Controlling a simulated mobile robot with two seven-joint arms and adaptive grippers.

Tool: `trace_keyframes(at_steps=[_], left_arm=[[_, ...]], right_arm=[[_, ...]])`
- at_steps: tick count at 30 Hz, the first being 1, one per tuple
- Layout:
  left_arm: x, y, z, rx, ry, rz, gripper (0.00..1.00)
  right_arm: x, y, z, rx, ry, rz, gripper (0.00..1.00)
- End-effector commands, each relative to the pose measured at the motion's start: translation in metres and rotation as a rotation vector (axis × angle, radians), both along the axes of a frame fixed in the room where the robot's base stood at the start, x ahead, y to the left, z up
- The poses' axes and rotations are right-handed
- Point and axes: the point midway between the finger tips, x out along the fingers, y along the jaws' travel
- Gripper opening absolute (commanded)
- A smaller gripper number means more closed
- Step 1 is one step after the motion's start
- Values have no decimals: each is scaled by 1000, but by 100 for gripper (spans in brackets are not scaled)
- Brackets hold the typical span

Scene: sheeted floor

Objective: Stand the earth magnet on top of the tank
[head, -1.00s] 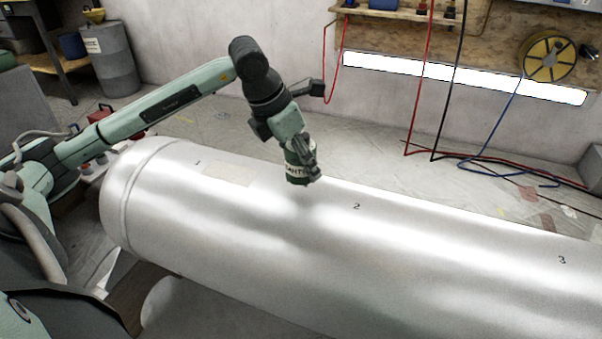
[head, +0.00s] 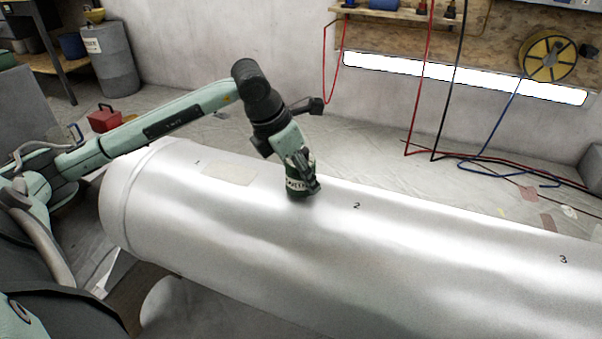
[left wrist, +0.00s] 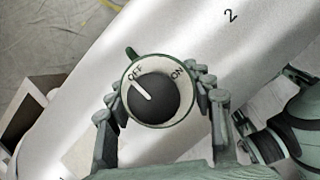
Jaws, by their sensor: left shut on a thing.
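The earth magnet (head: 297,188) is a short dark green cylinder with a pale lettered band. In the left wrist view its top (left wrist: 152,90) shows a black knob with OFF and ON marks, the white pointer toward OFF. My left gripper (head: 308,178) is shut on the magnet, a finger on either side; the fingers also show in the left wrist view (left wrist: 160,100). The tank (head: 400,255) is a long silver cylinder lying on its side. The magnet is upright at its upper surface, left of the mark 2; I cannot tell whether its base touches. My right gripper is not in view.
A pale rectangular patch (head: 229,173) lies on the tank left of the magnet. Red, black and blue cables hang at the back wall, beside a yellow reel (head: 546,57). A red box (head: 104,119) and a grey drum (head: 108,60) stand behind at left.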

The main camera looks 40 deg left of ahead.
Motion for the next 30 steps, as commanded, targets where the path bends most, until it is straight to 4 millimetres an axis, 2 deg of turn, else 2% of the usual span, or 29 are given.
trace_keyframes(at_steps=[2,3,7,18,22,30], left_arm=[[0,0,0,0,-2,0,11],[0,0,0,0,0,0,57],[0,0,0,0,0,0,72],[0,0,1,0,0,0,72],[0,0,5,1,-1,0,72],[-23,9,63,4,-4,0,72]], right_arm=[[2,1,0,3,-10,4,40],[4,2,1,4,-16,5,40],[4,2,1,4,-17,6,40],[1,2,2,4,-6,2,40],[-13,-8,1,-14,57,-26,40],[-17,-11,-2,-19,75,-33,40]])
